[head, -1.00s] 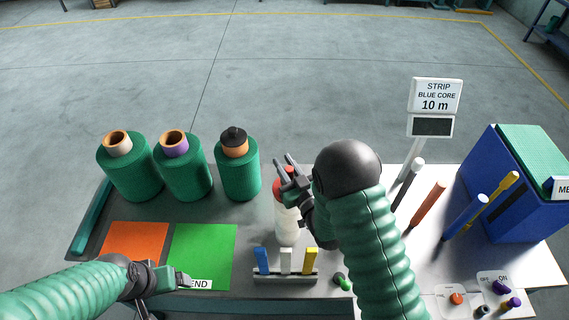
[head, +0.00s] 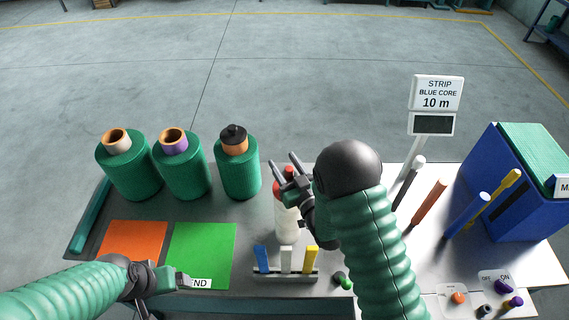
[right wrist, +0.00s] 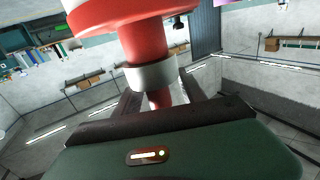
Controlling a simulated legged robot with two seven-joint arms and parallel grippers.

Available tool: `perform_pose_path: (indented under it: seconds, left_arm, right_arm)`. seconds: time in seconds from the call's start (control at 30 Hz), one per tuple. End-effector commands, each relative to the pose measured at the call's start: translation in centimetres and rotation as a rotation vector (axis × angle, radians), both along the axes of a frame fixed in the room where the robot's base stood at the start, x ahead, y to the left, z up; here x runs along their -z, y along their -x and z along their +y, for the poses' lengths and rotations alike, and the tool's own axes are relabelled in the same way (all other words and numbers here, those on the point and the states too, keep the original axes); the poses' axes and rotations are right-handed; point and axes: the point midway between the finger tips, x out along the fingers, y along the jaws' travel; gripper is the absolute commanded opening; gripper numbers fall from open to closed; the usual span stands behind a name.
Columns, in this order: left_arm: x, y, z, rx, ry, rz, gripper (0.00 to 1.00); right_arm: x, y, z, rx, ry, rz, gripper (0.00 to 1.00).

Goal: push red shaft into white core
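A white core (head: 287,225) stands upright near the middle of the table. The red shaft (head: 289,171) is at its top, partly hidden by my right gripper (head: 282,159). In the right wrist view the red shaft (right wrist: 143,42) has a wide red flange against a white part at the top edge, and a pale ring (right wrist: 152,76) around its stem. My right gripper's fingers are spread, one on each side of the red stem end, with gaps beside it. How deep the shaft sits is hidden. My left gripper (head: 180,281) is low at the left, over the green mat's front edge; its fingers are unclear.
Three green net rolls (head: 183,168) stand at the back left. Orange (head: 135,240) and green (head: 203,250) mats lie before them. A small rack (head: 286,276) with blue, white and yellow pieces stands in front of the core. Upright rods (head: 428,203) and a blue box (head: 510,200) are at right.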

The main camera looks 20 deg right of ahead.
Motion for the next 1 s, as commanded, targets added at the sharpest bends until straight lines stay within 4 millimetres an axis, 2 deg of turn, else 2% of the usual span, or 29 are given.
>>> perform_pose_path:
  seconds: [0.27, 0.47, 0.67, 0.73, 0.83, 1.0]
  left_arm:
    - [0.2, 0.0, 0.0, 0.000, 0.000, 0.000, 0.88]
    - [1.2, 0.0, 0.0, 0.000, 0.000, 0.000, 0.88]
    - [2.6, 0.0, 0.0, 0.000, 0.000, 0.000, 0.88]
    - [0.1, 0.1, 0.0, 0.000, 0.000, 0.002, 0.88]
    - [-2.2, 0.0, 0.0, 0.000, 0.000, -0.001, 0.88]
    - [-6.1, 0.0, 0.0, 0.000, 0.000, 0.000, 0.88]
  right_arm:
    - [-0.2, 0.0, 0.0, 0.000, 0.001, 0.004, 0.48]
    - [-3.5, -0.1, 0.0, 0.000, -0.001, -0.004, 0.48]
    - [-3.5, 4.9, 1.4, -0.001, -0.002, 0.002, 0.48]
    - [-4.7, 6.2, 1.8, -0.002, 0.000, 0.011, 0.48]
    - [-5.0, 7.9, 2.1, -0.001, 0.000, 0.012, 0.48]
    - [-5.3, 9.5, 2.6, -0.001, 0.001, 0.011, 0.48]
